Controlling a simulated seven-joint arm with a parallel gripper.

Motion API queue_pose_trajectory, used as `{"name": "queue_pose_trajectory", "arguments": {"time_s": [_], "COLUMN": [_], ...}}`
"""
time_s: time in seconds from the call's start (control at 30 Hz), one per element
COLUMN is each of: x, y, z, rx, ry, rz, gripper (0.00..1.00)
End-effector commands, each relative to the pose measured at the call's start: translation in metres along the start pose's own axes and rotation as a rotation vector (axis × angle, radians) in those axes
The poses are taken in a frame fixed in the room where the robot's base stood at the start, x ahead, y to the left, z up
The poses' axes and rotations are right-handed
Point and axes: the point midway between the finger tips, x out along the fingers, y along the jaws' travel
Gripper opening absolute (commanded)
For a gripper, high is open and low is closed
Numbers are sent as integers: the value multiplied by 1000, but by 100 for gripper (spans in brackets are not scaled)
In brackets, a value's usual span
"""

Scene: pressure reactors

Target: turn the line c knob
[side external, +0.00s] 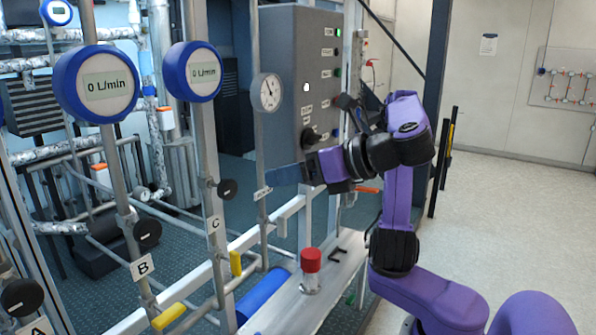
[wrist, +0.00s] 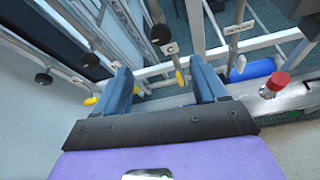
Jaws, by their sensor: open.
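The line C knob (side external: 228,188) is a round black knob on a vertical pipe, just above the white C label (side external: 214,224). In the wrist view the same black knob (wrist: 161,34) shows beyond my fingers, above the C label (wrist: 171,48), with nothing touching it. My gripper (side external: 286,175) has blue fingers and is open and empty. It is to the right of the C knob in the side view, near the grey cabinet. In the wrist view my gripper (wrist: 162,84) has its two fingers spread wide apart.
The B knob (side external: 147,233) and A knob (side external: 22,297) are to the left. Yellow handles (side external: 236,262) sit low on the pipes. Blue flow meters (side external: 194,71) and a gauge (side external: 267,92) are above. A red-capped fitting (side external: 311,260) stands on the bench. The grey cabinet (side external: 290,60) is behind.

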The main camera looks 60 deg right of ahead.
Motion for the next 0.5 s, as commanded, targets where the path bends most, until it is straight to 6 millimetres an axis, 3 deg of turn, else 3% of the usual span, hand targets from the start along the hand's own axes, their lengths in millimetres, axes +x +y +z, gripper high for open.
{"name": "queue_pose_trajectory", "arguments": {"time_s": [0.5], "x": [-7], "y": [-1], "z": [1], "rx": [-1], "ry": [-3], "rz": [-1], "gripper": [72]}}
